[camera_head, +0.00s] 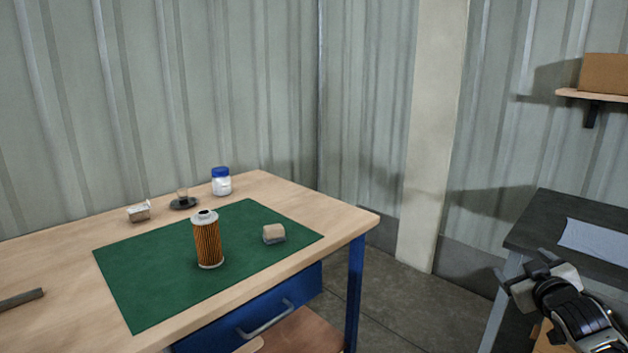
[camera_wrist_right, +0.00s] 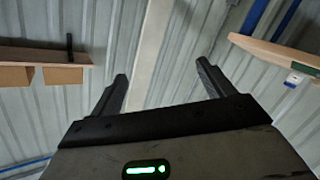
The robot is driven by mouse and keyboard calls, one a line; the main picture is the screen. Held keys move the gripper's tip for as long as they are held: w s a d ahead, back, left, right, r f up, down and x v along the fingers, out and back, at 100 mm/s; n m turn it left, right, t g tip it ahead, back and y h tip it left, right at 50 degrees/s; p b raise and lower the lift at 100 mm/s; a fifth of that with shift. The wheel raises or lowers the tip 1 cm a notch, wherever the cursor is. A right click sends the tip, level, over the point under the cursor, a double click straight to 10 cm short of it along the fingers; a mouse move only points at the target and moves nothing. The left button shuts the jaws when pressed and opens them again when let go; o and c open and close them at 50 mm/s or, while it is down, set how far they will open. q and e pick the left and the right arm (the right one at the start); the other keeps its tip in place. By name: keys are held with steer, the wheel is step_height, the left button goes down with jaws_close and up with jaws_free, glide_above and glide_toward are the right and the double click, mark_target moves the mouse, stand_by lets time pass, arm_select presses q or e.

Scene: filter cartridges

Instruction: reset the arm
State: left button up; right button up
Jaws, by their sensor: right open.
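My right gripper (camera_head: 528,277) is at the lower right of the head view, in front of the dark side table and away from the wooden workbench. In the right wrist view its two fingers (camera_wrist_right: 163,88) are spread apart with nothing between them. An orange pleated filter cartridge (camera_head: 208,240) with a pale top stands upright on the green mat (camera_head: 140,300). My left gripper is not in view.
The wooden workbench (camera_head: 60,265) also holds a small beige block (camera_head: 273,233), a blue-lidded jar (camera_head: 221,182), a small dark dish (camera_head: 183,203) and a small metallic box (camera_head: 139,211). A dark table (camera_head: 540,215) with a light cloth (camera_head: 595,241) stands right. A wall shelf holds a cardboard box (camera_head: 604,74).

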steer(key=s+a+f+g+y, duration=0.3)
steer(key=s+a+f+y, duration=0.2)
steer(key=s+a+f, duration=1.25)
steer(key=s+a+m+g+y+p, duration=0.1)
steer(key=s+a, duration=1)
steer(key=s, duration=0.3)
steer(key=shift+s+a+r+m+g+y, duration=0.2)
steer(key=shift+s+m+g+y, duration=0.1)
steer(key=shift+g, duration=0.1)
